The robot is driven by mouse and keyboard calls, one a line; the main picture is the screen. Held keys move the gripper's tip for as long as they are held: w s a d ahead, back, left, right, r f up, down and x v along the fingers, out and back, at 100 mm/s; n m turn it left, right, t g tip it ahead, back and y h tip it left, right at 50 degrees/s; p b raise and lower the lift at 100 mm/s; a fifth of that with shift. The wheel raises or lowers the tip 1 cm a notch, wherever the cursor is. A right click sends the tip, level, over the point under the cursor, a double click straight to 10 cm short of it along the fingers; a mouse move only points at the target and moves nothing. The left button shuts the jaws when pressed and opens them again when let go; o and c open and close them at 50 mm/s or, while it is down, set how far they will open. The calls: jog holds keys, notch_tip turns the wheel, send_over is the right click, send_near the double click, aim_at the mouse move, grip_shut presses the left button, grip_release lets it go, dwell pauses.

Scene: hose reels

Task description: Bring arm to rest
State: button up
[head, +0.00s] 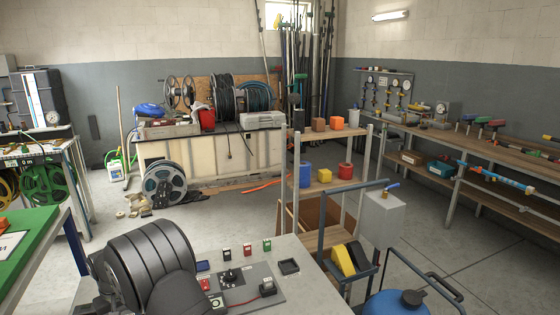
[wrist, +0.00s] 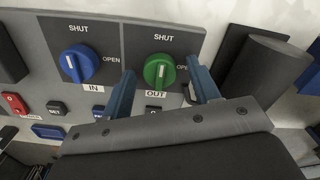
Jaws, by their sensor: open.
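My gripper (wrist: 161,68) shows in the wrist view with its two blue fingers apart and nothing held between them. The fingers appear on either side of a green knob (wrist: 159,71) labelled OUT on a grey panel. I cannot tell how far the fingertips are from the panel. A blue knob (wrist: 77,63) labelled IN is to the left of the fingers. Both knobs have SHUT and OPEN markings. I cannot make out my gripper in the head view.
In the wrist view, a dark cylinder (wrist: 262,75) stands close to the right finger, and a red switch (wrist: 14,104) is at the far left. In the head view, a shelf rack (head: 325,186) and a long workbench (head: 480,150) stand at the right. Open floor (head: 235,215) lies mid-room.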

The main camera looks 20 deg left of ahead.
jog(key=m, duration=0.5)
jog(key=shift+m, duration=2.8)
